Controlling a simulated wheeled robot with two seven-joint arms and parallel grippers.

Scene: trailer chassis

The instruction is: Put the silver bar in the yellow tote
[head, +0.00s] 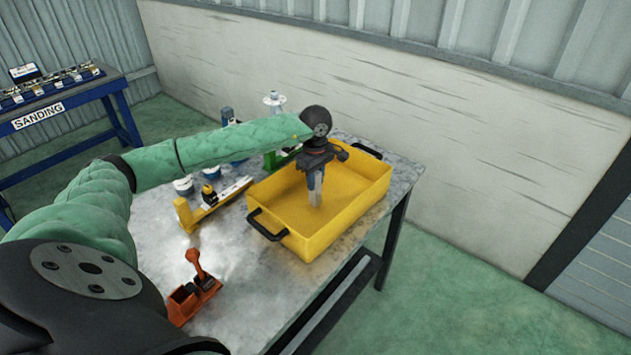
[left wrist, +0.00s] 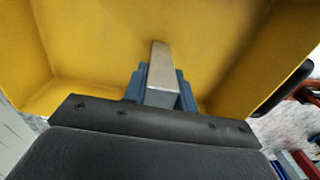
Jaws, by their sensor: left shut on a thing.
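The yellow tote (head: 345,219) stands on the metal table with its black handles at the near left and far right ends. My left gripper (head: 315,183) points down inside the tote's opening. It is shut on the silver bar (head: 315,197), which hangs upright below the fingers. In the left wrist view the silver bar (left wrist: 160,72) sits between the blue finger pads (left wrist: 160,95), with the yellow tote's walls and floor (left wrist: 100,40) around it. I cannot tell whether the bar's lower end touches the tote floor. My right gripper is not in view.
The metal table (head: 240,270) also holds a yellow fixture (head: 210,205), an orange-red device with a lever (head: 193,285), and several small items behind my arm. A blue table with a SANDING sign (head: 38,116) stands at the left. A wall (head: 450,140) runs behind.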

